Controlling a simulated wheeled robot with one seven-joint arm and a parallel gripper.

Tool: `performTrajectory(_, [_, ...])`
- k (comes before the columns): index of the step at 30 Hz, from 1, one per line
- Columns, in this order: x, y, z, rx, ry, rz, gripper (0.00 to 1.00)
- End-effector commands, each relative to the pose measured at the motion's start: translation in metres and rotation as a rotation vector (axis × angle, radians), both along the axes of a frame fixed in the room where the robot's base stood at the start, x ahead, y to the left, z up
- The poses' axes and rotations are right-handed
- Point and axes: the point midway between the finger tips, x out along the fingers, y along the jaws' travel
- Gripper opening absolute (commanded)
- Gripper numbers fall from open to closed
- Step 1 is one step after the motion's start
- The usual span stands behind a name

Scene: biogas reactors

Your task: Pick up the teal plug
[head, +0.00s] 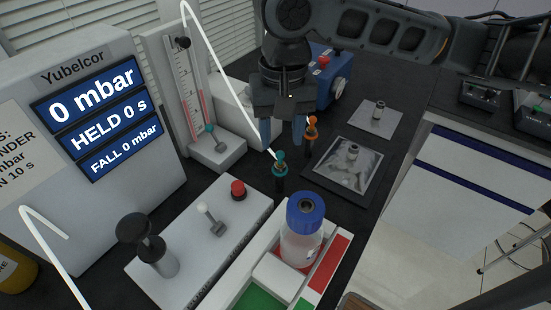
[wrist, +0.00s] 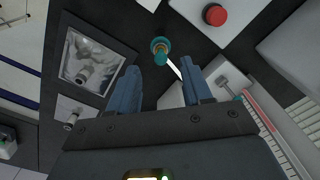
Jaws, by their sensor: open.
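The teal plug (head: 280,168) stands upright on the dark bench, between the bottle and my gripper. It also shows in the wrist view (wrist: 160,48), just beyond my fingertips and roughly between them. A thin white tube (head: 232,98) runs down to the plug's top in the head view. My gripper (head: 282,142) points down with its blue fingers spread; it is open and empty, above and a little behind the plug. In the wrist view the open fingers (wrist: 162,74) are apart from the plug.
An orange plug (head: 311,128) stands close to the right finger. A blue-capped bottle (head: 302,240) stands in a coloured tray in front. A white box with a red button (head: 238,190) and a flow gauge (head: 184,90) lie left. A dark plate (head: 345,178) lies right.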

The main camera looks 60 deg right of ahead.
Motion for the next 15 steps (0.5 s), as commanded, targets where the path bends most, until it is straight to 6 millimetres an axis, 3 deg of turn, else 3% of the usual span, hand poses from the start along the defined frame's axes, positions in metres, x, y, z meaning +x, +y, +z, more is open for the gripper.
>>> performTrajectory(9, [0.003, -0.002, -0.042, -0.001, 0.002, -0.001, 0.49])
performTrajectory(15, [0.004, -0.002, -0.056, -0.001, -0.001, 0.0, 0.49])
